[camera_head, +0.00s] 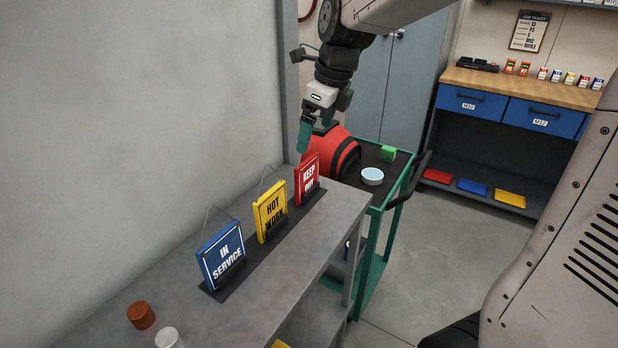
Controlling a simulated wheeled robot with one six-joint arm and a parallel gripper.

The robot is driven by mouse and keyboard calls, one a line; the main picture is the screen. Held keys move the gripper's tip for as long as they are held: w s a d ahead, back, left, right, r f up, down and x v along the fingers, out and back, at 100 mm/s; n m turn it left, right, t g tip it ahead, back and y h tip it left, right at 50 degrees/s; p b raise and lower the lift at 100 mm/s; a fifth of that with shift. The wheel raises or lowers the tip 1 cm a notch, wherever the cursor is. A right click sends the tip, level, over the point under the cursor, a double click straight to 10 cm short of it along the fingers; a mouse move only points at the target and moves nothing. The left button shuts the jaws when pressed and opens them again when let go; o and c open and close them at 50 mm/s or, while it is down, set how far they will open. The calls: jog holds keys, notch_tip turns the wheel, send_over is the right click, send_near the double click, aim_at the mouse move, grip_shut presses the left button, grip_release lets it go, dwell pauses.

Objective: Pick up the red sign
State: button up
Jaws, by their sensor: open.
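The red sign (307,181), marked "KEEP OUT", stands upright in a dark rack (264,247) on a grey shelf top. It is at the far right end of a row, beside a yellow "HOT WORK" sign (270,211) and a blue "IN SERVICE" sign (222,256). My gripper (304,145) is open with teal fingers pointing down. It is over the top of the red sign, close to its hanger. The fingers partly overlap the hanger in the picture; I cannot tell whether they touch it.
Brown (141,315) and white (169,338) round items sit at the shelf's near end. A grey wall is left.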

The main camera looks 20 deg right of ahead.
aim_at(307, 159)
jog(key=shift+m, duration=0.7)
jog(key=x, duration=0.8)
jog(key=shift+w+d+f, duration=0.15)
jog(key=shift+w, duration=0.2)
jog(key=c, duration=1.1)
jog(key=shift+c, duration=0.2)
